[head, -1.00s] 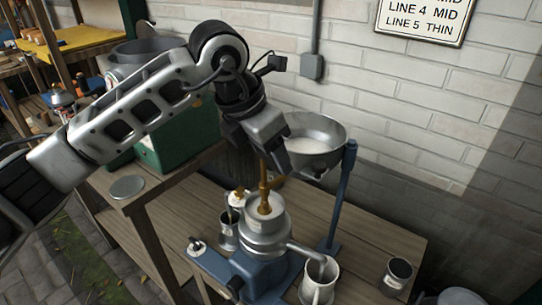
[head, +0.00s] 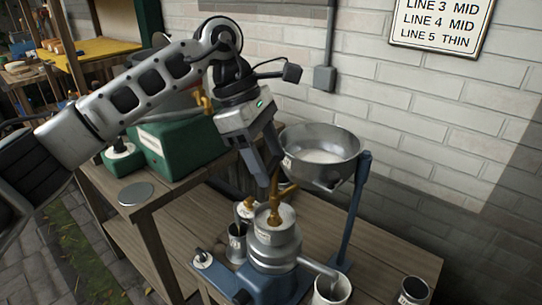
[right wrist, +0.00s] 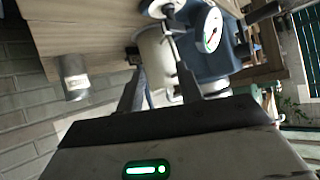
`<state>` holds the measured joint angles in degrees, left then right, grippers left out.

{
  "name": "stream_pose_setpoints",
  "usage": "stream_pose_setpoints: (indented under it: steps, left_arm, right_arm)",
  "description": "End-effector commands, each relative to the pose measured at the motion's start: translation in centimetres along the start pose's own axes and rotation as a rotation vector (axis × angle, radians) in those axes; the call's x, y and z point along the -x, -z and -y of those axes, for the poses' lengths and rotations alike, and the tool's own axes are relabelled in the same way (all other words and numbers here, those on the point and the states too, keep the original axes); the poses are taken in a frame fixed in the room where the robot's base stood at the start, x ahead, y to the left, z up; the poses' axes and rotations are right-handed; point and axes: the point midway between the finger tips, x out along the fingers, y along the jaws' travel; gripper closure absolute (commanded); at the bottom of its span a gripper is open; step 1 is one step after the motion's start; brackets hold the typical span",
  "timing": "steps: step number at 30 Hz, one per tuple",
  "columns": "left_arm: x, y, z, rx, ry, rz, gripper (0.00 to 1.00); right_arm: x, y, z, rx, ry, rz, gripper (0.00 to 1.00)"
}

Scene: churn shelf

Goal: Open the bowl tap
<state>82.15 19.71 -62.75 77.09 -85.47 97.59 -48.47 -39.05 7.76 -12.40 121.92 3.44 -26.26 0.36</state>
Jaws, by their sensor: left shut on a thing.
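The metal bowl (head: 322,158) holds something pale and stands on a blue post above the separator (head: 273,240). A brass tap (head: 281,197) shows below the bowl's left side, over the separator's top. My left gripper (head: 266,177) comes down from above, its fingers closed at the upper end of the brass tap. The fingers partly hide where the tap meets the bowl. In the right wrist view, my right gripper (right wrist: 160,80) is open, with a cream mug (right wrist: 156,50) in front of and between its fingers. That mug also shows in the head view (head: 331,291).
Metal cups stand left (head: 237,243) and right (head: 413,291) of the separator. A green box (head: 183,145) and a flat disc (head: 136,193) are on the side bench at left.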

Motion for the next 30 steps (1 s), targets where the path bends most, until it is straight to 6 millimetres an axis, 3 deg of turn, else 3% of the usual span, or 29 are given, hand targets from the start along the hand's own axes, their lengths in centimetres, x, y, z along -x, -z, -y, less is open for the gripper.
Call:
stream_pose_setpoints:
  steps: [12, 30]
  left_arm:
    - [0.45, 0.44, -0.29, -0.259, 0.105, -0.001, 0.64]
    - [0.4, 0.64, -0.36, -0.339, 0.137, -0.001, 0.64]
  right_arm:
    - [0.11, -0.37, -0.28, 0.017, -0.006, 0.02, 0.64]
    - [0.14, -0.08, -0.3, 0.022, -0.007, 0.016, 0.64]
